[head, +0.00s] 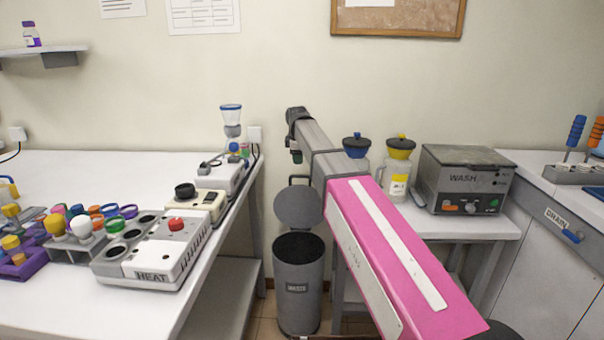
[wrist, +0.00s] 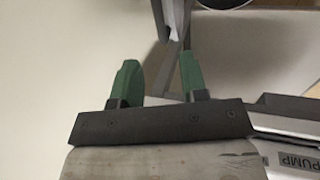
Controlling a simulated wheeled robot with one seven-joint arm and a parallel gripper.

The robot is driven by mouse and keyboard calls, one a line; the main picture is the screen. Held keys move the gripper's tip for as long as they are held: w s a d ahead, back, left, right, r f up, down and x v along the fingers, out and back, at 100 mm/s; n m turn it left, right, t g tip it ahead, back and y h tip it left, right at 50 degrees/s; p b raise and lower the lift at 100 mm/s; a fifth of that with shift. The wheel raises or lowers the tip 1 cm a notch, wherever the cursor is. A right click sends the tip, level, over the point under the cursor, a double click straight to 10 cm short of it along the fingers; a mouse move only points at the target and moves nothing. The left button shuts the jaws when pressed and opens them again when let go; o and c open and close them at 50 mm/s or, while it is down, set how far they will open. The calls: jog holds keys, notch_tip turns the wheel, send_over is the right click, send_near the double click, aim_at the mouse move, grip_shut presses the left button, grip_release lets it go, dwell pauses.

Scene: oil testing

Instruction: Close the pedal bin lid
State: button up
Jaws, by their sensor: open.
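The grey pedal bin (head: 297,285) stands on the floor in the gap between two white benches. Its round lid (head: 298,207) is up, tilted back behind the dark open mouth. My gripper (head: 297,157) is above the lid, apart from it, at the end of my arm reaching from the lower right. In the wrist view, the two green fingers of my gripper (wrist: 158,80) are apart with nothing between them. Part of a dark round shape with a grey edge shows at the top of that view; I cannot tell for sure what it is.
The left bench (head: 60,300) holds a heating block (head: 155,250) and racks of coloured caps. The right bench (head: 460,225) holds a wash unit (head: 465,180) and two jars with blue and yellow tops. A wall is behind. The space directly above the bin mouth is clear.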

aim_at(299, 176)
jog(key=x, duration=0.9)
jog(key=shift+f, duration=0.1)
grip_shut()
